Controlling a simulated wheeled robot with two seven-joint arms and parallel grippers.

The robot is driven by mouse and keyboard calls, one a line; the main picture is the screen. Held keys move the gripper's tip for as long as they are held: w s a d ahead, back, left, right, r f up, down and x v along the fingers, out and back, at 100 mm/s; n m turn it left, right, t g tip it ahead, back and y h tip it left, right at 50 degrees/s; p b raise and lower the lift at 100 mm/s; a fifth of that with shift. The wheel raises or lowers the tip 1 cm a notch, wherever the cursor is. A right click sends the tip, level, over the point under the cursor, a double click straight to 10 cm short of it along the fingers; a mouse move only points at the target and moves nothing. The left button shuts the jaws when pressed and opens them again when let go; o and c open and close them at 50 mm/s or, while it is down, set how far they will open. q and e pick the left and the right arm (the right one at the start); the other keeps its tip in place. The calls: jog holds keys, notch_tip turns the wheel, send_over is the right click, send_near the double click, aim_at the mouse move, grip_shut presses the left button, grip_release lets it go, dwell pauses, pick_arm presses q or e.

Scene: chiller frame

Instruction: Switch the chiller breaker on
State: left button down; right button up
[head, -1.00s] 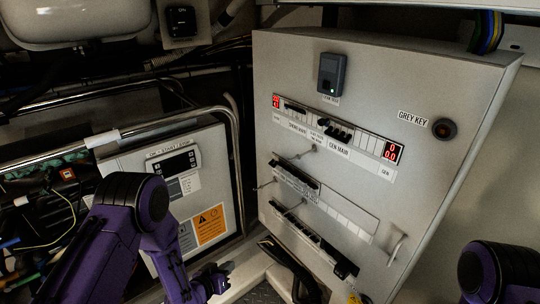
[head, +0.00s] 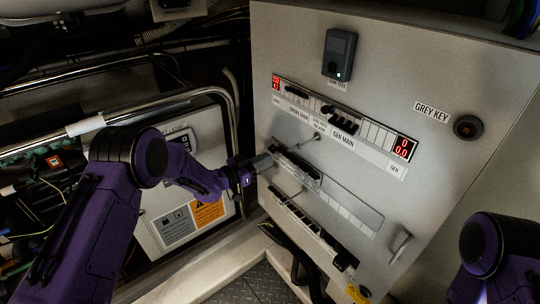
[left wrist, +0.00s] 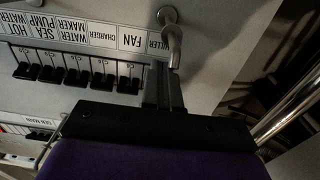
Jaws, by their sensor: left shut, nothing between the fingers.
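The grey breaker panel (head: 380,90) stands at centre right in the head view. Its middle row of black breakers (head: 298,162) has my left gripper (head: 266,158) at its left end. In the left wrist view the labels are upside down, and a partly covered one ending in "ILLER" (left wrist: 154,46) lies at the row's end. The gripper's fingers (left wrist: 164,88) are shut and empty just by that label, beside several black toggles (left wrist: 78,77). The chiller breaker itself is hidden by the gripper, so its position and any contact cannot be told. My right gripper is out of view.
A metal latch (left wrist: 172,38) sticks out close to the fingers. A lower breaker row (head: 305,225) and a panel handle (head: 400,245) are below. A bent metal rail (head: 130,118) and a box with an orange warning label (head: 208,213) stand at left.

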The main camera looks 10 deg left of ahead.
pick_arm(q)
jog(key=shift+w+d, duration=0.5)
jog(key=shift+r, duration=0.2)
jog(key=shift+r+p, duration=0.5)
jog(key=shift+r, duration=0.25)
jog(key=shift+p+v, duration=0.35)
jog(key=shift+v, duration=1.8)
jog(key=shift+s+a+f, duration=0.3)
jog(key=shift+s+a, duration=0.35)
jog(key=shift+s, duration=0.05)
